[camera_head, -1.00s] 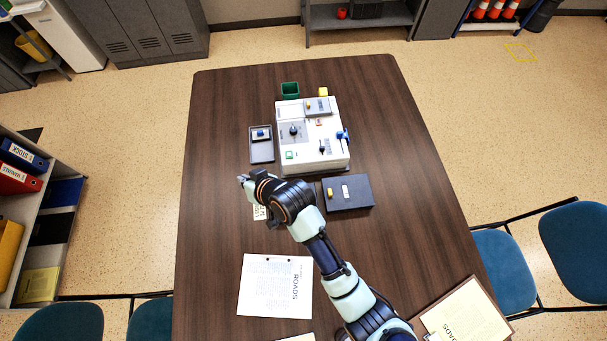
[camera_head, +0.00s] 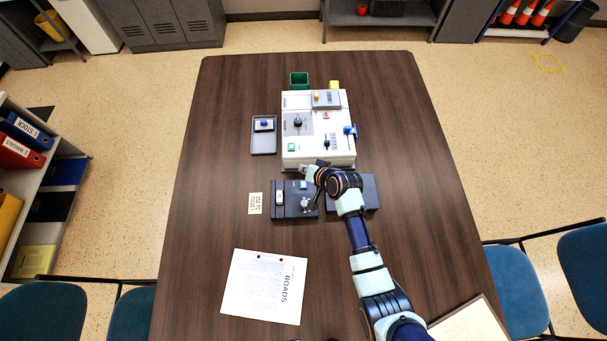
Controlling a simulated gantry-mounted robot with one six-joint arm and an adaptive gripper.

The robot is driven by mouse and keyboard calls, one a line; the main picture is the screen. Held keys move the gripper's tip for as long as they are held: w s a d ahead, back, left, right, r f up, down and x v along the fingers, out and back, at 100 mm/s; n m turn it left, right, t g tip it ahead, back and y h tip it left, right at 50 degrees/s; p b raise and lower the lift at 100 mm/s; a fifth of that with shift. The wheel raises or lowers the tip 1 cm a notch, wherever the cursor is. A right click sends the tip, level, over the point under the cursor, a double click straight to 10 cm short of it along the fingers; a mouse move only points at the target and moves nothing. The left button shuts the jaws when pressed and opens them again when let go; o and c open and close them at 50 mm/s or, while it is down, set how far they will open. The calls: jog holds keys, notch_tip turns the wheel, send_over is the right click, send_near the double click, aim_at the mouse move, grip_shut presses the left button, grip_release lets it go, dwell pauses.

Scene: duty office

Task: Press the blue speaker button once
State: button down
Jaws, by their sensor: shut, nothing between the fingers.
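Several blue parts show, and I cannot tell by label which is the speaker button. One blue button (camera_head: 303,185) sits on a dark box (camera_head: 290,211) with a white switch and a small silver knob. A blue part (camera_head: 350,130) is on the right side of the white console (camera_head: 342,160). My gripper (camera_head: 305,169) is shut and empty at the console's front edge, just behind the dark box's blue button in the picture. Contact is too small to tell.
A second dark box (camera_head: 371,192) is partly hidden behind my arm. A green bin (camera_head: 299,80) and a yellow item (camera_head: 334,85) stand behind the console. A small card (camera_head: 255,203) and a printed sheet (camera_head: 264,287) lie on the table (camera_head: 215,200). The table's left side is clear.

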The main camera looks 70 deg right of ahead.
aim_at(305, 186)
notch_tip(305, 186, down, 8)
jog(key=b, duration=0.7)
jog(key=shift+r+b, duration=0.1)
jog(key=shift+b, duration=0.2)
jog(key=shift+f, duration=0.45)
jog(key=shift+f+b, duration=0.1)
jog(key=shift+b, duration=0.2)
jog(key=shift+f, duration=0.35)
jog(key=shift+f+b, duration=0.4)
jog(key=shift+b, duration=0.05)
dwell(0.8)
jog(key=shift+r+p, duration=0.8)
jog(key=shift+p, duration=0.05)
